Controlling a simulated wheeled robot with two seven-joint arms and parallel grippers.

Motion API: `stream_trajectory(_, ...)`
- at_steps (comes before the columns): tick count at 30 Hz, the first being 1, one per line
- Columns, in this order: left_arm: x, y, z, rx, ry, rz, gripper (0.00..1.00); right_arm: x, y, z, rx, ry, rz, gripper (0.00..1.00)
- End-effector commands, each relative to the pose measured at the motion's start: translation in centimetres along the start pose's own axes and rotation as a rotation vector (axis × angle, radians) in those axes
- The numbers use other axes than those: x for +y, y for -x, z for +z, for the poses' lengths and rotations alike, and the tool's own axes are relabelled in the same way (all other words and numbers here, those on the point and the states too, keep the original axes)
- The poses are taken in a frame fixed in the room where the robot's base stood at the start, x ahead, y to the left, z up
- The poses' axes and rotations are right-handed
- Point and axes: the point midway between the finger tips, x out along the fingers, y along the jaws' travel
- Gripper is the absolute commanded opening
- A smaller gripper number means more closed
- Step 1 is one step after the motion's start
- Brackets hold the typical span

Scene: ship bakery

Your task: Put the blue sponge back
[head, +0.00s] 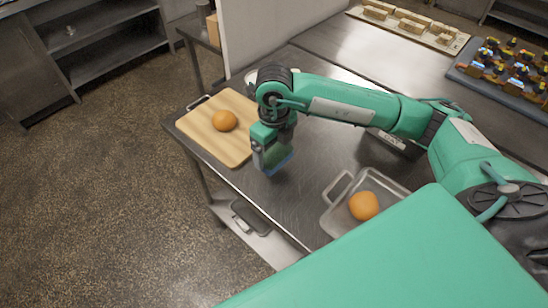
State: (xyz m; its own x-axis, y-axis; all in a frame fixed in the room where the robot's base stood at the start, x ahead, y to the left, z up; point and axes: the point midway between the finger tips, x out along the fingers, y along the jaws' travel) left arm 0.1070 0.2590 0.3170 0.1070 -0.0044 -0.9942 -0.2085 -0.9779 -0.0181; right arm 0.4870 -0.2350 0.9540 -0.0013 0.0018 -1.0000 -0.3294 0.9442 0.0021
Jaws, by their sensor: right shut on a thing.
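My right gripper (271,158) hangs down over the steel table (300,205), just right of the wooden board. It is shut on the blue sponge (282,166), of which only a blue edge shows below and beside the fingers. The fingers hide most of the sponge. I cannot tell whether it touches the table top. My left gripper is not in view.
A wooden board (206,143) with an orange ball-shaped item (224,120) lies to the left. A metal tray (340,222) with another orange item (363,206) sits in front right. Loaded trays (465,75) stand at the back right. The table's left edge is close.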

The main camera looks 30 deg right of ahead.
Motion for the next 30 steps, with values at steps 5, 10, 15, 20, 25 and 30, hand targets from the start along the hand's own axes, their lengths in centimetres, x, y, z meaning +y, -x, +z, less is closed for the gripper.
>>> stream_trajectory(5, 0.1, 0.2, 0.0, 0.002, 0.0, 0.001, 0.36, 0.0, -1.2, -0.1, 0.002, 0.0, 0.0, 0.67)
stream_trajectory(10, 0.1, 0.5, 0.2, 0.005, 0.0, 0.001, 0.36, 0.0, -3.7, -0.1, 0.004, 0.0, 0.001, 0.67)
stream_trajectory(15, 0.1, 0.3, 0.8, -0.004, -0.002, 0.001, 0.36, 0.0, -4.7, 0.0, 0.0, 0.001, 0.0, 0.67)
stream_trajectory(20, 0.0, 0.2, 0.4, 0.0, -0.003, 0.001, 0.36, 0.0, -4.7, 0.0, 0.0, 0.001, 0.0, 0.67)
stream_trajectory(25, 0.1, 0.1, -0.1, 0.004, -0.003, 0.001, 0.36, 0.0, -5.0, 0.0, -0.001, 0.001, 0.0, 0.89)
stream_trajectory(30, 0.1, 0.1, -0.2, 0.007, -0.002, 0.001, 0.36, 0.0, -4.9, 0.0, 0.0, 0.001, 0.0, 1.0)
